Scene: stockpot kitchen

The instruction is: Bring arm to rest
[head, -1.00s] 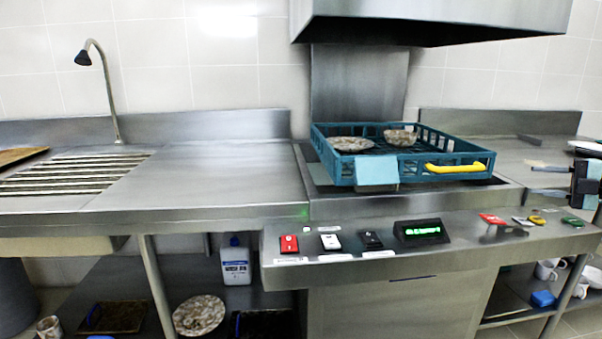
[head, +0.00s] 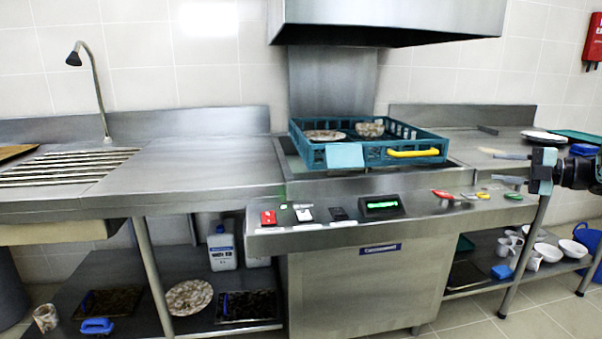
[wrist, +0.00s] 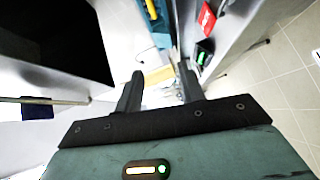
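My gripper (head: 511,168) is at the right of the head view, over the front of the right-hand counter, pointing left toward the dishwasher. Its two fingers stand apart with nothing between them. In the wrist view the gripper (wrist: 160,84) also shows parted, empty fingers. The teal dish rack (head: 380,154) sits on the dishwasher bed, apart from the gripper to its left. It holds a plate (head: 325,135) and a bowl (head: 369,129), both looking soiled.
The control ledge (head: 330,232) juts out with switches and a lit green display (head: 381,205). A hood (head: 390,22) hangs above the rack. The lower right shelf holds white cups and bowls (head: 548,252). Floor (head: 520,325) is free at the lower right.

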